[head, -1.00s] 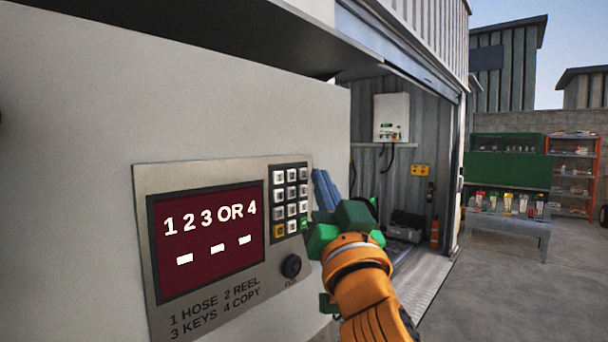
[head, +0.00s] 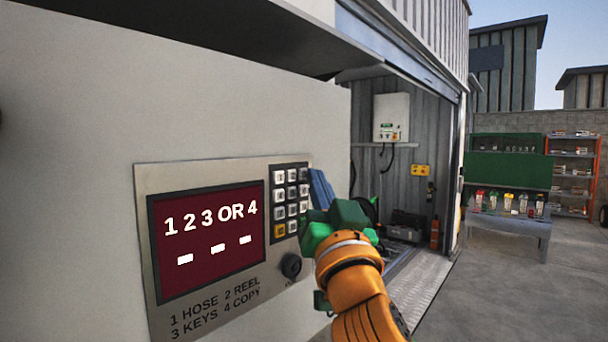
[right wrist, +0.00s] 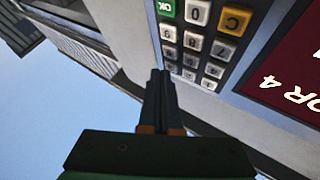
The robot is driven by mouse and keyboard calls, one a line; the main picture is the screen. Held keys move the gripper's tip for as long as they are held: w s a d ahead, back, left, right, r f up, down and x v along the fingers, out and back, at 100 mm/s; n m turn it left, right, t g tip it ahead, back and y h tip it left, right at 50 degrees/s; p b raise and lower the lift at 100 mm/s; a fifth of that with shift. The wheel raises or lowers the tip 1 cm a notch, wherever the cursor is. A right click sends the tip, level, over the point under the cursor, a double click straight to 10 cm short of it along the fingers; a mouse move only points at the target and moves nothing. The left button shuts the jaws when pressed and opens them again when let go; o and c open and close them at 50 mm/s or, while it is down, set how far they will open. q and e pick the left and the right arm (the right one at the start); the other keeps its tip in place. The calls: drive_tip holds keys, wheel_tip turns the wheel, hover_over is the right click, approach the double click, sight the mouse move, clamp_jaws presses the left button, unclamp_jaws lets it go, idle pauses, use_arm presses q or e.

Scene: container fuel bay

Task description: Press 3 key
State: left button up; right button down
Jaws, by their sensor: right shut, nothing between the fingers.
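The keypad (head: 272,206) is on the right side of a metal panel, with several pale keys in rows. The 3 key (head: 303,174) is at the top right of the pad. In the right wrist view the pad appears upside down, and the 3 key (right wrist: 171,67) is close beside the fingertips. My right gripper (head: 315,173) is shut and empty, its dark blue fingers just right of the pad's upper right edge. Its fingers also show in the right wrist view (right wrist: 160,73). I cannot tell whether they touch the key. My left gripper is not in view.
The red screen (head: 207,240) reads "1 2 3 OR 4" above three dashes. A round black knob (head: 291,265) sits below the keypad. An open container bay is behind my right gripper, with a green bench (head: 508,170) farther right.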

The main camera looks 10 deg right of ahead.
drive_tip(key=shift+w+a, duration=0.2)
drive_tip(key=shift+w, duration=0.1)
idle(0.6)
drive_tip(key=shift+s+d, duration=0.1)
drive_tip(key=shift+s+d+b, duration=0.3)
drive_tip(key=shift+s+d, duration=0.05)
drive_tip(key=shift+s, duration=0.1)
drive_tip(key=shift+s+d+b, duration=0.3)
drive_tip(key=shift+s+d, duration=0.5)
drive_tip(key=shift+s, duration=0.2)
drive_tip(key=shift+s+d+b, duration=0.3)
drive_tip(key=shift+s+d, duration=0.45)
drive_tip(key=shift+s, duration=0.25)
